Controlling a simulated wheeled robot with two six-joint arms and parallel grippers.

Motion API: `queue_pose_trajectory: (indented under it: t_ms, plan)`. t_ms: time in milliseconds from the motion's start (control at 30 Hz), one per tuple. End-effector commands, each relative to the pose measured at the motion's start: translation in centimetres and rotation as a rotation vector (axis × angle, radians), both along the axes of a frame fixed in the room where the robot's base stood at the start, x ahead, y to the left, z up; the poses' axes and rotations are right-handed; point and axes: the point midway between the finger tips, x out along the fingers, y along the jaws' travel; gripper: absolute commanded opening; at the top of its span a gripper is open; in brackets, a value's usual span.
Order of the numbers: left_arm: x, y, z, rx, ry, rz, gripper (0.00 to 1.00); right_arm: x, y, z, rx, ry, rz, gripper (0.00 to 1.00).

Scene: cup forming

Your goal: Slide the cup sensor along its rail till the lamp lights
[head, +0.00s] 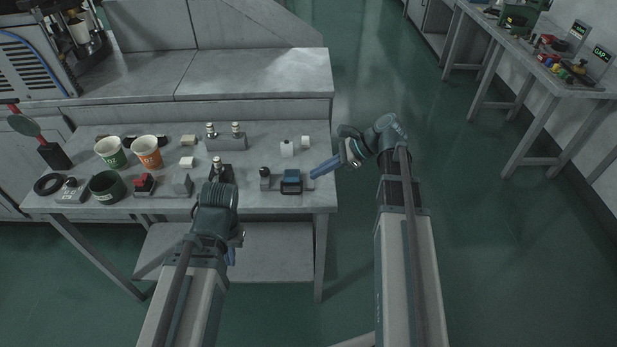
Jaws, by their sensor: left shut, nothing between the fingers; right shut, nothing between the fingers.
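A blue block with a dark frame (291,180) sits at the right end of a low grey strip near the table's front right. It may be the cup sensor on its rail, but it is too small to be sure. A black knob (264,172) stands at the strip's left end. My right gripper (314,176) is shut, its blue fingers pointing left, with the tips just right of the blue block. I cannot tell whether they touch it. My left gripper (232,262) is shut and points down in front of the table's front edge. I cannot make out a lit lamp.
A black post fixture (219,172) stands left of the knob.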

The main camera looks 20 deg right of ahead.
Motion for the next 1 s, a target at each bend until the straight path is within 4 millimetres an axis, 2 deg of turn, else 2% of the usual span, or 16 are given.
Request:
queue_pose_trajectory:
  t_ms: [33,200,500,1000]
  plan:
    - [0.0,0.0,-1.1,0.000,0.000,0.000,0.00,0.1,0.7,-1.1,0.000,0.000,0.003,0.00]
    - [0.0,0.0,-3.1,0.000,0.000,0.000,0.00,0.7,3.0,-3.1,0.000,-0.001,0.005,0.00]
    - [0.0,0.0,-5.4,0.000,0.000,0.000,0.00,1.7,6.0,-5.4,-0.002,-0.002,0.003,0.00]
    - [0.0,0.0,-5.6,0.000,0.000,0.000,0.00,1.9,6.6,-5.6,-0.002,-0.002,0.002,0.00]
